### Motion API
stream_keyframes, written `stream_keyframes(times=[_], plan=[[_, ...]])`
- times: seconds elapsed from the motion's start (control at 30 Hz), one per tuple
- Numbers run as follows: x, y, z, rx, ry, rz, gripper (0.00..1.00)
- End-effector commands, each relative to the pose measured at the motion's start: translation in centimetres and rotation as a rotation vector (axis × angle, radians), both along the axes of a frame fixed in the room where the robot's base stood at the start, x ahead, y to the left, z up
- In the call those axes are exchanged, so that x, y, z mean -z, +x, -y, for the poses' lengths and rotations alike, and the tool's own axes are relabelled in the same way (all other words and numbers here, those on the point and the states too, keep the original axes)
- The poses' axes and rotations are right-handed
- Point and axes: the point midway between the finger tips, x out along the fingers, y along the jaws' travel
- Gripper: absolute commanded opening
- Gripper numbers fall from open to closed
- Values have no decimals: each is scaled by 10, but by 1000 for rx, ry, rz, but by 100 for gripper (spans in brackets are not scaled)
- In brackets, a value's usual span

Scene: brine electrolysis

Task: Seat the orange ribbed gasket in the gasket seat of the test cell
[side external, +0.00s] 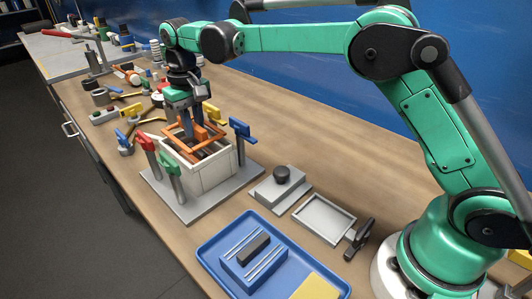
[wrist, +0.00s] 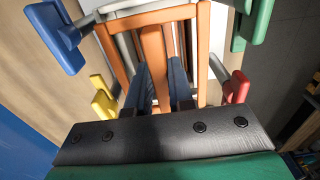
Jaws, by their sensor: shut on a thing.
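The orange ribbed gasket (side external: 209,147) is an open frame with an orange grip piece in its middle. My gripper (side external: 194,133) points down and is shut on that middle piece. The gasket is over the open top of the test cell (side external: 212,174), a pale box on a grey base plate. It looks slightly above the rim; I cannot tell if any edge touches. In the wrist view the gasket's orange bar (wrist: 153,45) runs away from my fingers (wrist: 159,85). The gasket seat is largely hidden by the gasket and the fingers.
Clamps with red (side external: 145,143), green (side external: 165,161), blue (side external: 240,127) and yellow (side external: 211,112) handles stand around the cell. A blue tray (side external: 209,249), a grey tray (side external: 324,216) and a block with a black knob (side external: 282,174) lie nearby. Several tools and fittings crowd behind.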

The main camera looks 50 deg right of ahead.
Motion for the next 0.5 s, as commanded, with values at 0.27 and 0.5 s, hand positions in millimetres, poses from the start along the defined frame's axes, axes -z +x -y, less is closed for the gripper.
stream_keyframes(times=[0.27, 0.5], plan=[[32, 0, 0, 0, 0, 0, 0], [32, 0, 0, 0, 0, 0, 0]])
